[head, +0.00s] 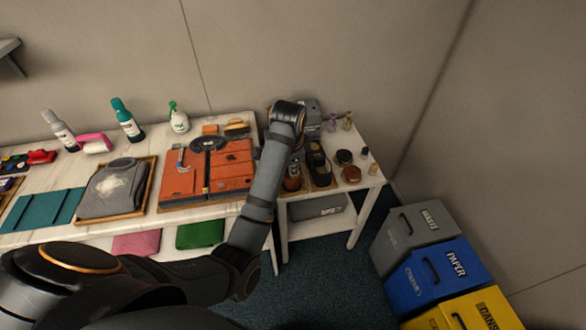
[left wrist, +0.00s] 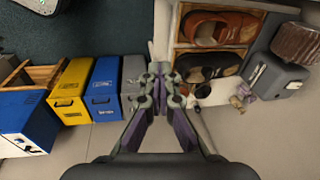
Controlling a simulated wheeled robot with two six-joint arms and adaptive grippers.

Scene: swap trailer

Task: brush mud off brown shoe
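The brown shoe (left wrist: 220,27) lies in a wooden tray beside a black shoe (left wrist: 205,66) in the left wrist view. In the head view the brown shoe (head: 292,180) shows partly behind my left arm, with the black shoe (head: 317,160) to its right. My left gripper (left wrist: 160,72) looks shut and empty, left of the black shoe in the left wrist view. In the head view my left wrist is over the shoe table and hides the fingers. A brush-like thing (head: 236,126) with a tan top lies at the back of the long table. I cannot make out mud on the shoe.
The shoe table (head: 364,183) carries small jars and bottles and a grey device (left wrist: 274,76). An orange case (head: 228,175) lies on the long table to the left. Grey, blue (head: 436,273) and yellow bins stand on the floor at right.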

